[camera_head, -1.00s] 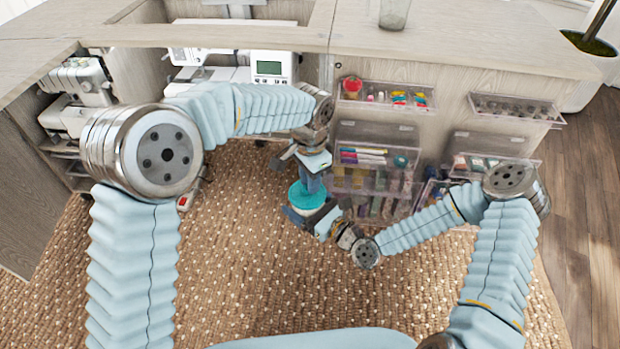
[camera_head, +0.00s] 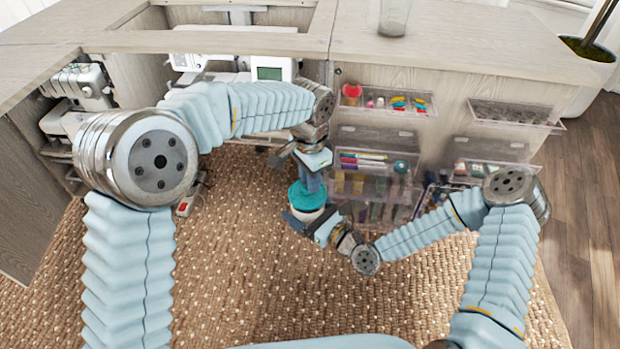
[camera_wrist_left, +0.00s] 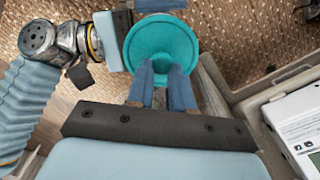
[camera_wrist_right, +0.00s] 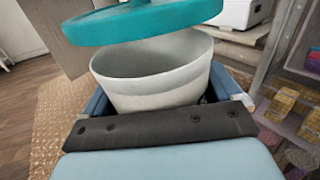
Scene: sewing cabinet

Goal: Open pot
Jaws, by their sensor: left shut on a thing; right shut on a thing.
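The pot has a teal lid (camera_head: 305,198) and a white body (camera_head: 306,215), low in front of the cabinet drawers. In the right wrist view the lid (camera_wrist_right: 150,24) hangs tilted above the open rim of the white body (camera_wrist_right: 155,82), with a gap between them. My left gripper (camera_head: 313,183) comes from above and is shut on the lid's knob, which its fingers partly hide in the left wrist view (camera_wrist_left: 162,72). My right gripper (camera_head: 308,226) is below, shut on the pot body, with its fingers on either side. The inside of the pot's bottom is hidden.
The cabinet's clear drawers (camera_head: 375,165) with sewing supplies are close to the right of the pot. A sewing machine (camera_head: 270,68) stands in the cabinet behind. A glass (camera_head: 394,16) stands on top. The woven rug (camera_head: 250,260) is clear in front.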

